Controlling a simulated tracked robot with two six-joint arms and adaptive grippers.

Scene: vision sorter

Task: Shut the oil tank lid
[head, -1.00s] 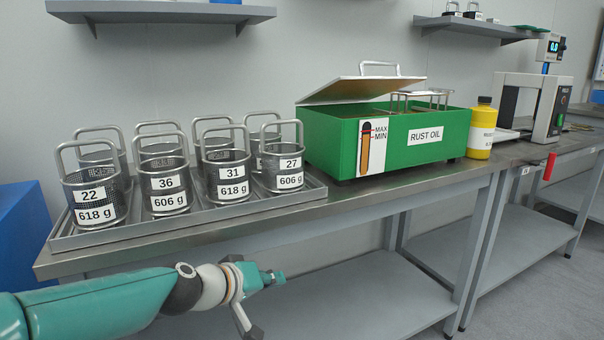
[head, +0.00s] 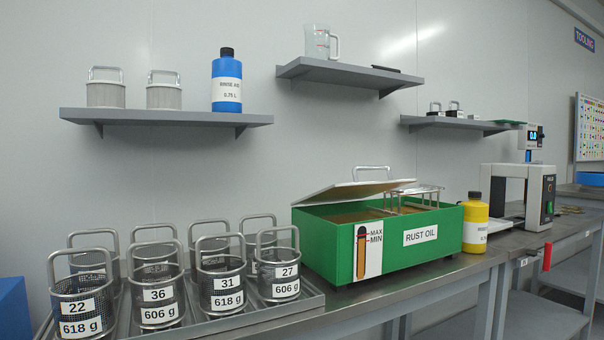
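The green oil tank (head: 330,240) labelled RUST OIL stands on the steel bench, with a MAX/MIN level gauge on its front. Its pale lid (head: 350,190), with a metal handle (head: 371,168) on top, is tilted open over the left part of the tank. The right part is uncovered and shows brown oil (head: 408,205). A metal basket frame (head: 412,194) sticks up out of the tank, right of the lid. Neither of my grippers is in the head view.
A tray (head: 312,300) with several numbered mesh baskets (head: 220,280) stands left of the tank. A yellow bottle (head: 475,224) stands close on its right, with a press-like device (head: 520,190) beyond. Shelves (head: 165,117) hang on the wall above.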

